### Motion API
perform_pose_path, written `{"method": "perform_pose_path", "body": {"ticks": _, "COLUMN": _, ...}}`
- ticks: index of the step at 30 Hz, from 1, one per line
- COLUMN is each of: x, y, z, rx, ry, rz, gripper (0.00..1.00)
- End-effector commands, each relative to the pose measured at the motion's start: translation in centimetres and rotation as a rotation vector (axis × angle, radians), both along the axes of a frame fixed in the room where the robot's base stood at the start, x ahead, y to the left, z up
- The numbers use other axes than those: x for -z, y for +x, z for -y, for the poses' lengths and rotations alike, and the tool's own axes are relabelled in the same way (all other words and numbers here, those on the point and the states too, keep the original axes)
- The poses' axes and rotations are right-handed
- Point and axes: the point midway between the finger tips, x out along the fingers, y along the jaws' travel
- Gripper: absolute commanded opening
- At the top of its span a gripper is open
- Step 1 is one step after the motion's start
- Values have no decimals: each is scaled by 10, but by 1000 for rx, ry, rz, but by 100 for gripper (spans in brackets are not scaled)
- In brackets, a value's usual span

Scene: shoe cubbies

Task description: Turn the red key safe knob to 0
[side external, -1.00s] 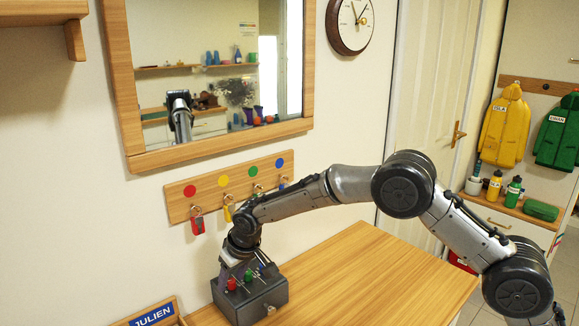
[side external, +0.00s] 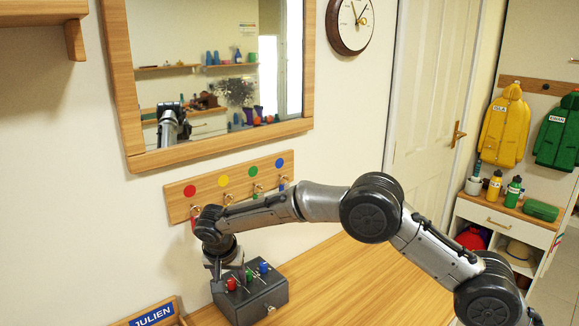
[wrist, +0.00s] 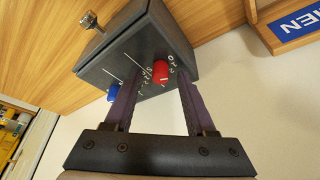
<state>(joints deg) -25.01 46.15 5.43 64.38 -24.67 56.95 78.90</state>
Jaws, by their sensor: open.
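The dark grey key safe (side external: 255,302) sits on the wooden table below the mirror. Its top carries a red knob (side external: 231,285), a green knob (side external: 249,276) and a blue knob (side external: 264,267). In the wrist view the red knob (wrist: 160,71) shows between my fingers, with white scale marks and digits beside it; its exact setting is too small to read. The blue knob (wrist: 112,94) is left of the left finger, and the green knob is hidden. My gripper (wrist: 150,88) is open, its fingers either side of the red knob, apart from it as far as I can see.
A silver knob (wrist: 91,20) sticks out of the safe's side. A key rack (side external: 235,186) with coloured dots hangs on the wall behind. A JULIEN name sign (side external: 152,314) stands at left. The table (side external: 370,285) is clear to the right.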

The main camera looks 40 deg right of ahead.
Motion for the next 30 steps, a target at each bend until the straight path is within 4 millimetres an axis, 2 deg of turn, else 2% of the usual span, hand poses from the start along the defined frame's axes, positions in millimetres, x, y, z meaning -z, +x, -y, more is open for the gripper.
{"method": "perform_pose_path", "body": {"ticks": 5, "x": -2, "y": 1, "z": -2, "rx": 178, "ry": 0, "rz": 2, "gripper": 56}}
{"method": "perform_pose_path", "body": {"ticks": 28, "x": -129, "y": -33, "z": -42, "rx": 167, "ry": 4, "rz": 2, "gripper": 56}}
{"method": "perform_pose_path", "body": {"ticks": 30, "x": -139, "y": -31, "z": -34, "rx": 181, "ry": 12, "rz": 15, "gripper": 56}}
